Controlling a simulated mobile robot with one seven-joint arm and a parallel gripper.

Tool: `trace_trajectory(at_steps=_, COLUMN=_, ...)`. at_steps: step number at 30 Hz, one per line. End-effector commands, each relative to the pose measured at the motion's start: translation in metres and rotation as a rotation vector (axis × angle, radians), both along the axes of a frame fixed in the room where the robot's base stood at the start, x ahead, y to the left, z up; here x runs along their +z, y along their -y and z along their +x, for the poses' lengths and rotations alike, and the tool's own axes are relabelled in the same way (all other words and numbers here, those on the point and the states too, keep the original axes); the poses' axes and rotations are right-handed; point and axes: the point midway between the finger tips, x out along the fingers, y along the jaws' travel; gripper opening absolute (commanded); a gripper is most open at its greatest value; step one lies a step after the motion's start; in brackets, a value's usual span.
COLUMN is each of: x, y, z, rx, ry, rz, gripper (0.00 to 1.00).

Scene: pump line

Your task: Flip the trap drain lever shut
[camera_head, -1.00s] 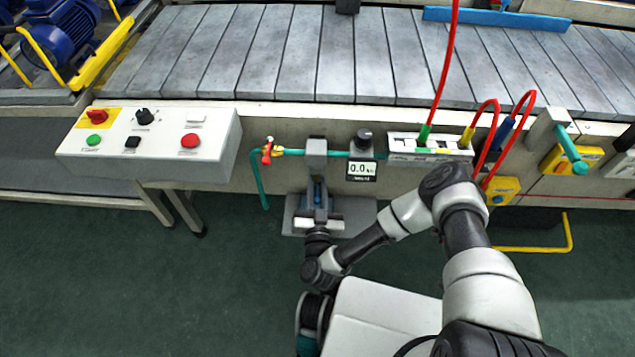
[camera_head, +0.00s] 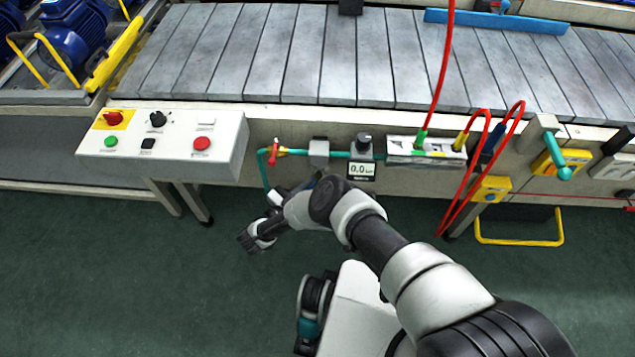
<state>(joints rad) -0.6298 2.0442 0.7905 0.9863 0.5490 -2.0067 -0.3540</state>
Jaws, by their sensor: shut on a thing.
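The grey trap body (camera_head: 319,152) sits on the teal pipe along the machine front. Its lower part and the trap drain lever are hidden behind my arm. My gripper (camera_head: 298,187) is just below the trap body and mostly covered by my forearm and wrist. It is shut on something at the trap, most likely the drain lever. The fingertips and the lever's angle cannot be seen.
A gauge (camera_head: 361,169) reading about 0.0 hangs right of the trap. The control box (camera_head: 165,143) stands to the left. A grey manifold (camera_head: 427,151) with red hoses (camera_head: 472,180) is to the right. The green floor (camera_head: 110,270) at left is clear.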

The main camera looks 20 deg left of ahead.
Motion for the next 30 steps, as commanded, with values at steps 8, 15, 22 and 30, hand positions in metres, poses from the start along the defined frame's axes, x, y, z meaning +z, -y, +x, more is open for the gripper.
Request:
trace_trajectory(at_steps=8, x=0.0024, y=-0.0020, z=0.0014, rx=-0.088, ry=0.007, rz=0.003, gripper=0.00)
trace_trajectory(at_steps=15, x=0.0036, y=-0.0017, z=0.0015, rx=-0.108, ry=0.006, rz=0.004, gripper=0.00)
trace_trajectory(at_steps=22, x=0.0041, y=-0.0019, z=0.0017, rx=-0.107, ry=0.007, rz=0.003, gripper=0.00)
trace_trajectory(at_steps=30, x=0.0027, y=-0.0015, z=0.0013, rx=-0.106, ry=0.004, rz=0.002, gripper=0.26)
